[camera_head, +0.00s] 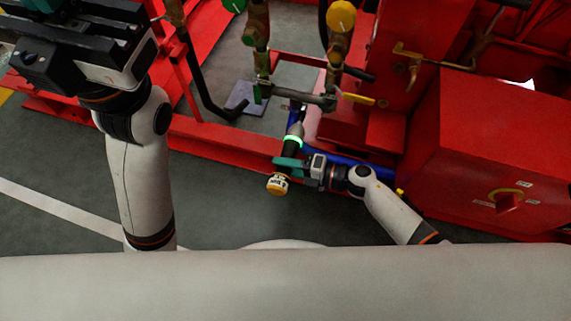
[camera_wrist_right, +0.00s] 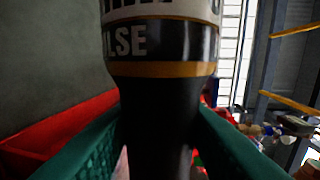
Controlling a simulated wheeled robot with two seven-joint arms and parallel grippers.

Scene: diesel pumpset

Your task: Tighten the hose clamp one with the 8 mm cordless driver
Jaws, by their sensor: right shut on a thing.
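My right gripper (camera_head: 288,164) is shut on the cordless driver, its teal fingers around the dark grip. The driver (camera_head: 292,153) has a glowing green ring and a yellow-and-white end. Its nose points up the picture toward the blue hose (camera_head: 325,153) and the pipework by the red frame. In the right wrist view the dark driver body (camera_wrist_right: 162,95) fills the middle between both teal fingers. Hose clamp one is too small to make out; I cannot tell whether the driver tip touches it. My left gripper (camera_head: 40,30) is at the top left, partly cut off, its opening unclear.
A red frame rail (camera_head: 215,138) runs below the pipework. A valve with a yellow knob (camera_head: 342,16) stands above. The grey floor (camera_head: 60,160) at left is open.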

